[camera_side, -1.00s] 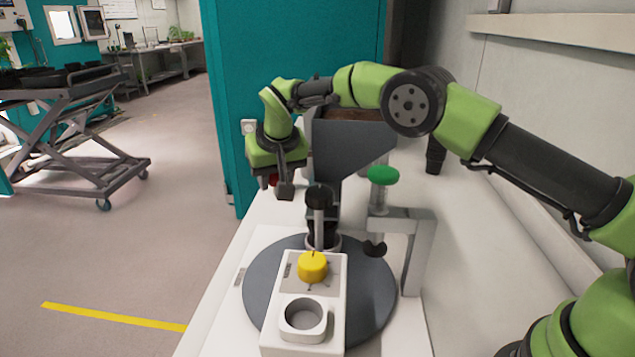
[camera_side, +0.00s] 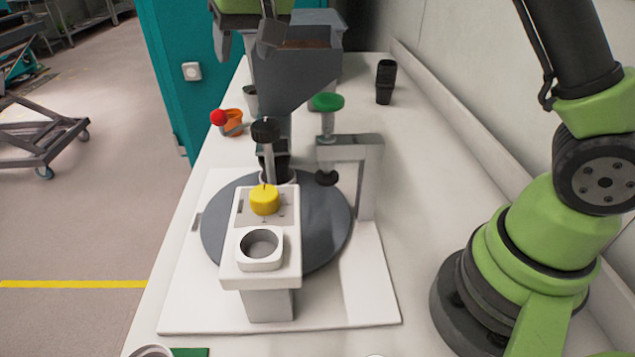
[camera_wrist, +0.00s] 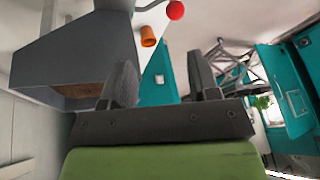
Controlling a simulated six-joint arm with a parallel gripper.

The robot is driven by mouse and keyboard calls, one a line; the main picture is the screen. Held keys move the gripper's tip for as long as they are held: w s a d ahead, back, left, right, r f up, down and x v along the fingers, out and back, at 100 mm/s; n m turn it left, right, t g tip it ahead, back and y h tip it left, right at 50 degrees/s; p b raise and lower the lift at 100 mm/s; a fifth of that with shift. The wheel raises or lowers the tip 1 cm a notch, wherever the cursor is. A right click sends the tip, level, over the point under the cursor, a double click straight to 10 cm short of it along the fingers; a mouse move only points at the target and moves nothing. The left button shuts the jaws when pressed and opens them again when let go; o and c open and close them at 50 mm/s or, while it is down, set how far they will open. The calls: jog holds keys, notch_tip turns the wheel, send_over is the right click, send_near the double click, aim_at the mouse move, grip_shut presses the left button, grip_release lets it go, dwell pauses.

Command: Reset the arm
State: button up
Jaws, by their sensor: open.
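My gripper (camera_side: 245,44) is at the top edge of the side view, beside the upper part of the grey hopper (camera_side: 295,78). In the wrist view its two dark fingers (camera_wrist: 162,82) stand apart with nothing between them. The hopper is at the left of the wrist view, with brown material showing in its opening. Most of my forearm is out of the side view; my base and lower arm are at the right.
A green knob (camera_side: 327,102) tops a metal bracket. The right counter is clear.

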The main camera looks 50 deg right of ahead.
jog(key=s+d+r+t+y, duration=0.1)
jog(key=s+r, duration=0.2)
jog(key=s, duration=0.7)
jog(key=s+d+r+t, duration=0.15)
jog(key=s+r, duration=0.25)
jog(key=s, duration=0.6)
jog(key=s+f+y, duration=0.1)
jog(key=s+f, duration=0.2)
jog(key=s, duration=0.5)
jog(key=shift+d+f+m, duration=0.15)
jog(key=shift+f+m, duration=0.15)
jog(key=shift+s, duration=0.1)
